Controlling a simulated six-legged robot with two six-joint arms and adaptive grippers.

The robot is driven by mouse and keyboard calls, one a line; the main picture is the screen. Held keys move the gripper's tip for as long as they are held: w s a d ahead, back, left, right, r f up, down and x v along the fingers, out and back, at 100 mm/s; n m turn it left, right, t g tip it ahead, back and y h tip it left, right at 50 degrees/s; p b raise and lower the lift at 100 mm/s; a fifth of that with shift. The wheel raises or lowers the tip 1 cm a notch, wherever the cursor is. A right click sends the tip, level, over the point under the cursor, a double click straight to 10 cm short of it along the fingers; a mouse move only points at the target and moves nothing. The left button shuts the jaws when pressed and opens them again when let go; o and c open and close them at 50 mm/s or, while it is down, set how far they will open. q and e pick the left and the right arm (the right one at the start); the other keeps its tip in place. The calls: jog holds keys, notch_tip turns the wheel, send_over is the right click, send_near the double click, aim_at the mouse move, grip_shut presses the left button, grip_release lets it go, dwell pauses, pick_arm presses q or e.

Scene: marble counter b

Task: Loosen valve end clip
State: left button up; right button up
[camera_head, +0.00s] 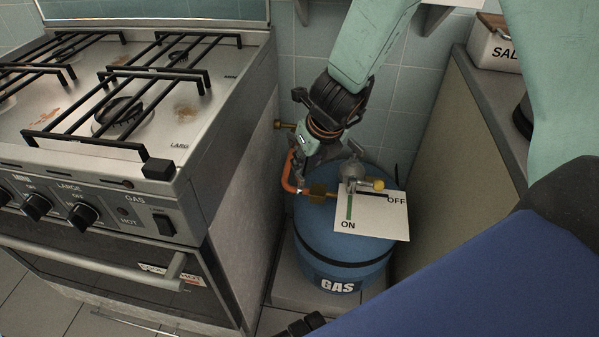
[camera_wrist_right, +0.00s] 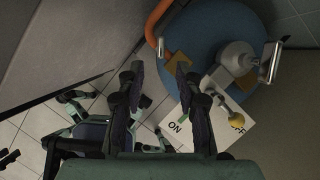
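The blue gas cylinder (camera_head: 345,250) stands between the stove and the counter. An orange hose (camera_head: 288,172) bends down to its valve. The valve end clip (camera_head: 317,190), with brass-coloured wings, sits at the hose's lower end; in the wrist view its wings (camera_wrist_right: 178,65) show beside my right fingertips. My right gripper (camera_head: 322,158) reaches down above the clip and hose. In the wrist view the right gripper (camera_wrist_right: 160,70) has its two fingers apart, with nothing seen between them. Whether a finger touches the clip is unclear.
A white ON/OFF plate (camera_head: 372,222) and a grey regulator (camera_head: 352,173) with a yellow knob (camera_head: 379,185) are right of the clip. The counter (camera_head: 440,150) is right.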

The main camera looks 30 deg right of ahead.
aim_at(300, 176)
jog(key=b+x, duration=0.3)
jog(key=x, duration=0.4)
jog(key=shift+b, duration=0.3)
jog(key=shift+w+f, duration=0.2)
jog(key=shift+f, duration=0.25)
jog(key=shift+r, duration=0.1)
jog(key=shift+c, duration=0.6)
grip_shut()
